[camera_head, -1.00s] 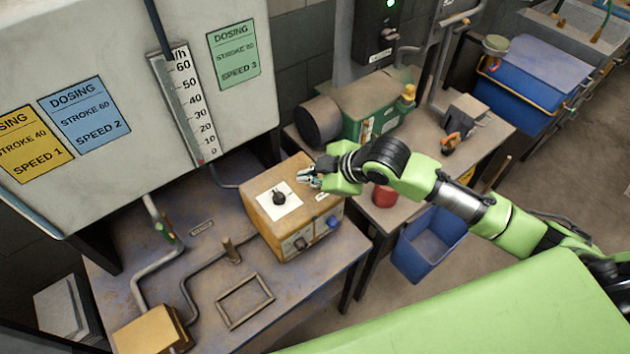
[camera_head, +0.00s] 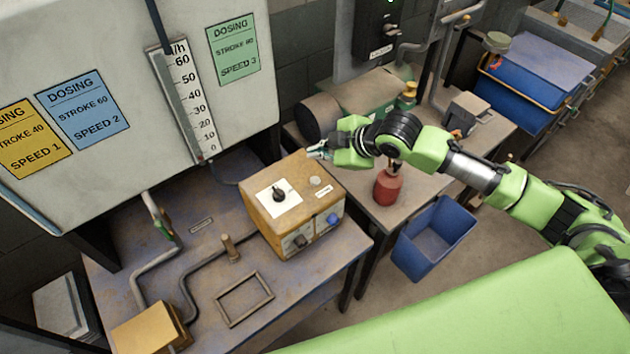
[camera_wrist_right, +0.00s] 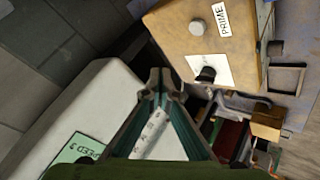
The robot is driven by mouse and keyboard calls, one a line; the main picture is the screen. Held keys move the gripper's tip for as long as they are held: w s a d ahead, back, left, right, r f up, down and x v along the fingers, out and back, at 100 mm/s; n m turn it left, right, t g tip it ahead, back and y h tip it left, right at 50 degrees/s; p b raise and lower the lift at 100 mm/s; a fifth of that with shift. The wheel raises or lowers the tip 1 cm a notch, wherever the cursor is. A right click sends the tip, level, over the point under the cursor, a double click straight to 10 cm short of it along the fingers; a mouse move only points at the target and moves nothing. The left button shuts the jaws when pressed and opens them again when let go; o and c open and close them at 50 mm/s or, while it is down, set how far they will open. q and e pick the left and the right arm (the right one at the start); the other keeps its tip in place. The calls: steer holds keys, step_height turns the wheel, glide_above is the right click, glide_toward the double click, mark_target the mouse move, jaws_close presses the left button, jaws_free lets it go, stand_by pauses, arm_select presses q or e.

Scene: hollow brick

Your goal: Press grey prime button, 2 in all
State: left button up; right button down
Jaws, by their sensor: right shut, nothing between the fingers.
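The grey prime button (camera_head: 315,181) is a small round button on top of the orange box (camera_head: 262,215), beside a white label. It also shows in the right wrist view (camera_wrist_right: 197,27), next to the label reading PRIME (camera_wrist_right: 224,21). My right gripper (camera_head: 312,150) is shut and empty, above and behind the box's far edge, apart from the button. In the right wrist view its fingertips (camera_wrist_right: 160,80) meet below and left of the button. My left gripper is not in view.
A black knob (camera_head: 279,196) sits on a white plate beside the button. A blue knob (camera_head: 333,219) is on the box's front. A red bottle (camera_head: 387,187) stands on the right table, under my right arm. A gauge (camera_head: 188,105) is on the left panel.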

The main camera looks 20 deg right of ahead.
steer(key=b, duration=0.5)
glide_above(317, 182)
step_height(317, 182, down, 5)
steer(key=shift+f, duration=0.15)
steer(key=shift+f+b, duration=0.4)
steer(key=shift+f, duration=0.75)
steer(key=shift+f, duration=0.35)
